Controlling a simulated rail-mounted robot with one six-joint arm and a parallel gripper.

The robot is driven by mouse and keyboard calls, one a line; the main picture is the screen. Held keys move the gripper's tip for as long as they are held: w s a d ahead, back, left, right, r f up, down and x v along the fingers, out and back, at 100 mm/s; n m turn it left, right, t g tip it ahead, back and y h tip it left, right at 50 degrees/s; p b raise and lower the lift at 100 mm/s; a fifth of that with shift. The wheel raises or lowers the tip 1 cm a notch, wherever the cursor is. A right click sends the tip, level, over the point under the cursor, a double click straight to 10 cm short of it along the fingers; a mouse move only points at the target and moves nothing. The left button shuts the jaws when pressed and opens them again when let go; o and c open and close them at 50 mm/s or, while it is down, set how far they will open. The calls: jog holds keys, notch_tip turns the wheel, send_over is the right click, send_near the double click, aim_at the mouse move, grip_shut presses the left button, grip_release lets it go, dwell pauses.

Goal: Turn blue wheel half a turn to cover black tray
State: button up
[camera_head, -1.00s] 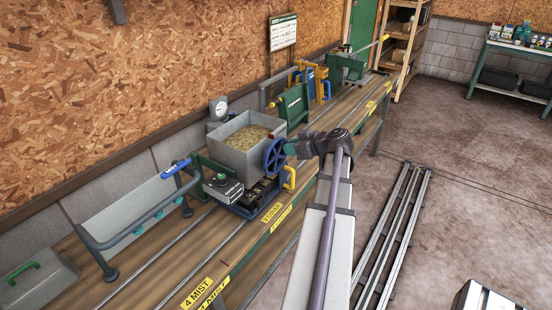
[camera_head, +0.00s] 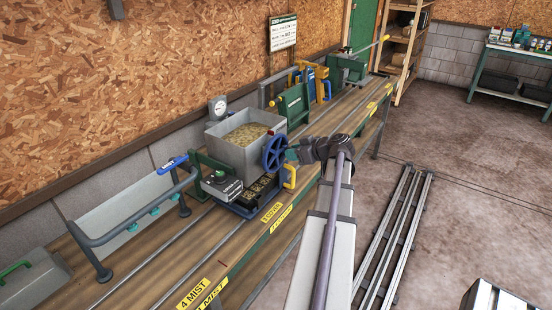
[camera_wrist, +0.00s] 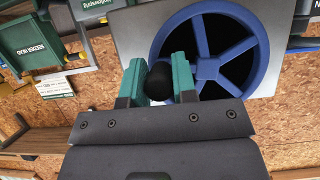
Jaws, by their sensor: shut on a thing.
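The blue wheel (camera_head: 275,153) stands upright on the near side of the grey hopper (camera_head: 240,153). My gripper (camera_head: 289,154) is at the wheel's right side. In the wrist view, my teal fingers (camera_wrist: 157,82) are shut on a round black knob (camera_wrist: 159,80) in front of the blue wheel (camera_wrist: 213,57). The knob lies at the lower left of the rim. The black tray (camera_head: 262,187) sits under the hopper, its dark cells partly visible and some hidden behind the wheel.
A yellow handle (camera_head: 290,176) stands just right of the tray. A grey pipe frame (camera_head: 118,237) is at the left of the bench. Green and yellow fixtures (camera_head: 294,105) stand behind the hopper. The floor right of my arm has metal rails (camera_head: 395,235).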

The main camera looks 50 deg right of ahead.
jog(key=shift+a+f+b, duration=0.25)
jog(key=shift+f+b, duration=0.55)
jog(key=shift+f, duration=0.15)
jog(key=shift+a+f, duration=0.1)
jog(key=shift+a, duration=0.1)
jog(key=shift+s+a+f+b, duration=0.15)
jog(key=shift+a+f+b, duration=0.55)
jog(key=shift+a+b, duration=0.15)
